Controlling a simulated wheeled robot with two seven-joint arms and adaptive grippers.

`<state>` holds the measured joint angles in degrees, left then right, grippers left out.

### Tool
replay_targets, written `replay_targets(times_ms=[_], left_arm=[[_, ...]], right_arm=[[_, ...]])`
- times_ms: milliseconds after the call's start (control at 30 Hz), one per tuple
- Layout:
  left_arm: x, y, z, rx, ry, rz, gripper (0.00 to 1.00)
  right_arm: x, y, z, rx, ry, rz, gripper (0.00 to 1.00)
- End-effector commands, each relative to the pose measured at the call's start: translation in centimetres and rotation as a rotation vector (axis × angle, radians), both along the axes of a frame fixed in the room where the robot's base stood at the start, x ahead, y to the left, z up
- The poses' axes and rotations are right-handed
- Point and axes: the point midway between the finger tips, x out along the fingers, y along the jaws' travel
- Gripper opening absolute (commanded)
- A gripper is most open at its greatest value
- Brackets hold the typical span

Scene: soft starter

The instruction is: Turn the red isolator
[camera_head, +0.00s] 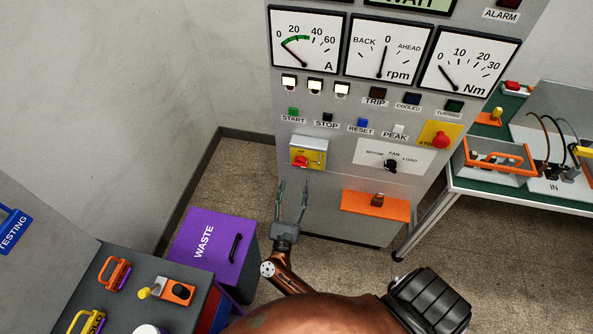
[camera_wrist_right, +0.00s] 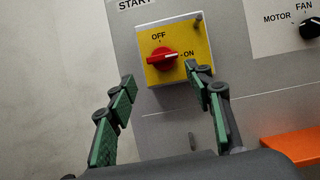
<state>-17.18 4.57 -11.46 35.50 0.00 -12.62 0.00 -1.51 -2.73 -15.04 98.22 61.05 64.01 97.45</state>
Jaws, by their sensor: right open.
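The red isolator (camera_head: 300,161) is a rotary knob on a yellow plate (camera_head: 314,146), low on the left of the grey cabinet front. In the right wrist view the red isolator (camera_wrist_right: 160,59) shows closely; its white mark points right at ON, and OFF is printed above it. My right gripper (camera_head: 294,184) is open and empty, with its fingers pointing at the cabinet. In the right wrist view my right gripper (camera_wrist_right: 160,77) has its fingertips apart just below the knob, the right one near the plate's lower right corner. My left gripper is not in view.
The cabinet (camera_head: 335,210) also carries a red stop button (camera_head: 440,141), a black fan selector (camera_head: 391,166) and an orange ledge (camera_head: 375,205). A purple waste bin (camera_head: 205,245) stands left of my right gripper. A green-topped bench (camera_head: 470,182) is at the right.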

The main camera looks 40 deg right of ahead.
Motion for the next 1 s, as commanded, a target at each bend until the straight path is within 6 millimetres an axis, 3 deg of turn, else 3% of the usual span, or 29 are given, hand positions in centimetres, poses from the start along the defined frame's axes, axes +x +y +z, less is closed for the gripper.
replay_targets(times_ms=[600,1000], left_arm=[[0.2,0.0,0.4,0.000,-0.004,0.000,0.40],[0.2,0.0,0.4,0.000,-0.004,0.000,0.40]], right_arm=[[4.2,-5.4,3.2,0.025,-0.030,-0.005,0.47],[4.5,-5.7,3.3,0.026,-0.027,-0.004,0.44]])
